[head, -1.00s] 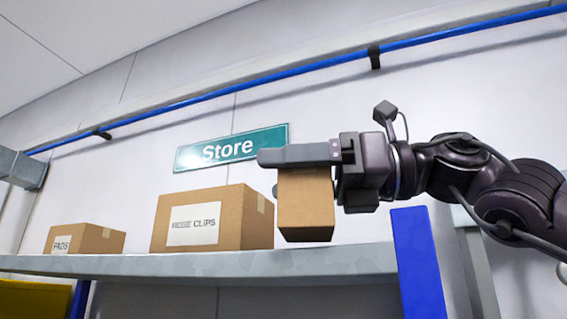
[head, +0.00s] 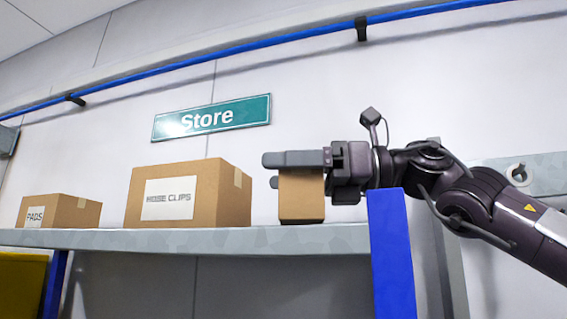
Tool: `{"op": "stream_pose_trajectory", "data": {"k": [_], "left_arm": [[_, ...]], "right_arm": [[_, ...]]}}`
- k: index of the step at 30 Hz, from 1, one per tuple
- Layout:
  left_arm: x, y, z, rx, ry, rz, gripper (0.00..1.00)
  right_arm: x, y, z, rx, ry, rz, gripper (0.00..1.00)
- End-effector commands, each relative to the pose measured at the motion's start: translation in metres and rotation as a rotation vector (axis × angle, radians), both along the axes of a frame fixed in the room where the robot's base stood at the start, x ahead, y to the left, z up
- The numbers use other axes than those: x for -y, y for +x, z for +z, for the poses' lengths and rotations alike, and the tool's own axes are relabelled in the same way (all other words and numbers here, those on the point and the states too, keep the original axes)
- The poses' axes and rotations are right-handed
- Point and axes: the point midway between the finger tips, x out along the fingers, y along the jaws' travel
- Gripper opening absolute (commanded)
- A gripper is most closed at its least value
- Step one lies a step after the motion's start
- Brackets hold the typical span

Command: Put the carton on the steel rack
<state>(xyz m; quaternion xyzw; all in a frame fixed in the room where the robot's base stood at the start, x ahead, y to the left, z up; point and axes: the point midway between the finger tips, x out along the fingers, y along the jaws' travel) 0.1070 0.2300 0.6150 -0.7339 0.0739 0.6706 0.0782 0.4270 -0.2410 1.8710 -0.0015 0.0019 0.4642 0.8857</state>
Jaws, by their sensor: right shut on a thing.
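The small brown carton (head: 301,199) is at the right end of the steel rack's grey shelf (head: 190,240). My right gripper (head: 290,172) is shut on the upper part of the carton, with its fingers pointing left. The carton is upright, and its lower edge is at the shelf's front edge in the picture. I cannot tell whether it touches the shelf, as the top surface is hidden from this low view. My left gripper is not in view.
A larger carton marked HOSE CLIPS (head: 190,195) stands left of the held carton, with a gap between them. A carton marked PADS (head: 60,211) stands farther left. A blue rack post (head: 390,255) rises at the right, near my right wrist. A Store sign (head: 211,118) hangs behind.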

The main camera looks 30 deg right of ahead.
Motion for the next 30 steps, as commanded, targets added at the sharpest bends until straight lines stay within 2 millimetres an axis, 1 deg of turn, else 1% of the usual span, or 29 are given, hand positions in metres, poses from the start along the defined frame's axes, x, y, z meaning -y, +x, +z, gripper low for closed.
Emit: {"op": "stream_pose_trajectory", "data": {"k": [1, 3, 14, 15, 19, 26, 30], "left_arm": [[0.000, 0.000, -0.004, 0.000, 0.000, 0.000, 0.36], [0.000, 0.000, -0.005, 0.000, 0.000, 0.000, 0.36], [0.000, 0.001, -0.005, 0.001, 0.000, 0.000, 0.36], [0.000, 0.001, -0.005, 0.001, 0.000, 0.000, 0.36], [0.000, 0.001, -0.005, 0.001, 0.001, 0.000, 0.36], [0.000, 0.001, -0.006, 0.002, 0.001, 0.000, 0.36], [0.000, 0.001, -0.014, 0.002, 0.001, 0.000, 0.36]], "right_arm": [[-0.001, -0.001, -0.004, 0.002, 0.000, 0.001, 0.54], [-0.001, -0.001, -0.006, 0.002, 0.000, 0.000, 0.54], [-0.001, -0.001, -0.008, 0.002, 0.000, 0.000, 0.54], [-0.001, -0.001, -0.008, 0.001, 0.000, 0.000, 0.83], [-0.001, -0.001, -0.008, 0.001, 0.000, 0.000, 1.00], [0.000, -0.001, -0.009, 0.000, 0.000, 0.000, 1.00], [0.011, -0.008, -0.010, 0.002, 0.002, -0.001, 1.00]]}}
